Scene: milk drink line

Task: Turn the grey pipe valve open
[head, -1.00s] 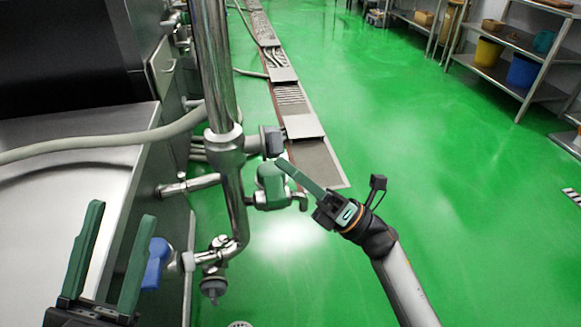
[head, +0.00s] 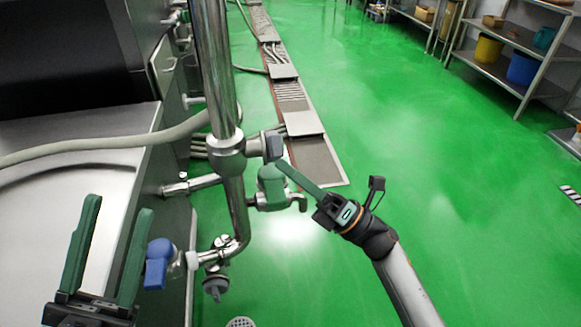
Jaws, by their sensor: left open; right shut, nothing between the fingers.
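The grey pipe valve (head: 273,146) has a dark grey handle on a short metal stub, on the right side of the upright steel pipe. My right gripper (head: 279,166) is shut and empty. Its green fingertips are just below the grey handle, in front of the green valve; I cannot tell whether they touch the handle. My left gripper (head: 120,205) is open and empty at the lower left, its two green fingers pointing up, left of the blue valve.
A green valve (head: 271,184) with a bent spout sits just below the grey one. A blue valve (head: 157,263) is lower left. A beige hose (head: 110,144) crosses behind the steel pipe (head: 213,70).

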